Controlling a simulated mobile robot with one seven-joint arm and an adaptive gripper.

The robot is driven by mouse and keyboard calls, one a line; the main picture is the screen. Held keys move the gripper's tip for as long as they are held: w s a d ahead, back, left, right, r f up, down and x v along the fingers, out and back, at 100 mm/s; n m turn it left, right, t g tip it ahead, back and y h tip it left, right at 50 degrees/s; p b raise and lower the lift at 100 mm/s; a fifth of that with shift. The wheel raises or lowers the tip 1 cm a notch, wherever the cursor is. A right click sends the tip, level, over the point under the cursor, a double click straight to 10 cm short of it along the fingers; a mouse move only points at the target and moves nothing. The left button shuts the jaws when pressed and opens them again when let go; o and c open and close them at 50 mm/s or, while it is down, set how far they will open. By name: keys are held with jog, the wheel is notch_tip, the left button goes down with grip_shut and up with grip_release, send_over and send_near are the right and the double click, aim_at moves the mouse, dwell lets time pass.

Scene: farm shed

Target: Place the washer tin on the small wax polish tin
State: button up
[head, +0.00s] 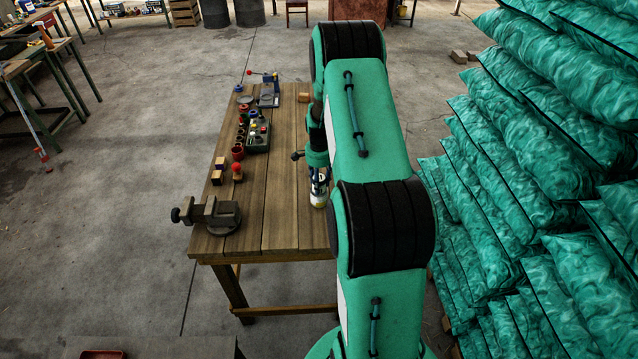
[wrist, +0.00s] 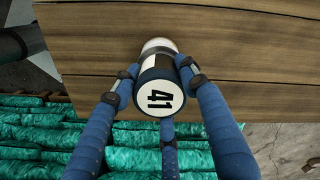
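A cylindrical tin with a white disc marked 41 on its near end (wrist: 160,97) is between the fingers of my gripper (wrist: 157,85) in the wrist view. Its side has dark and white bands and a pale far end. The fingers close around it and appear to touch it. In the head view the white tin (head: 318,194) hangs under my gripper (head: 318,178), by the right side of the wooden table (head: 283,235). I cannot tell whether it touches the tabletop. I cannot tell the washer tin or the small wax polish tin by name; my arm hides part of the table.
A vise (head: 215,214) sits at the table's near left corner. Small blocks (head: 217,177), a red-topped peg (head: 237,172), a green tray (head: 258,137) of small items and a lever tool (head: 268,90) line the left side. Green sacks (head: 540,120) are piled at right.

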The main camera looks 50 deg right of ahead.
jog(key=o, duration=0.4)
jog(key=shift+r, duration=0.15)
notch_tip(320, 180, up, 12)
jog(key=shift+r+b, duration=0.1)
jog(key=shift+b, duration=0.25)
dwell(0.4)
jog(key=shift+a, duration=0.1)
dwell(0.4)
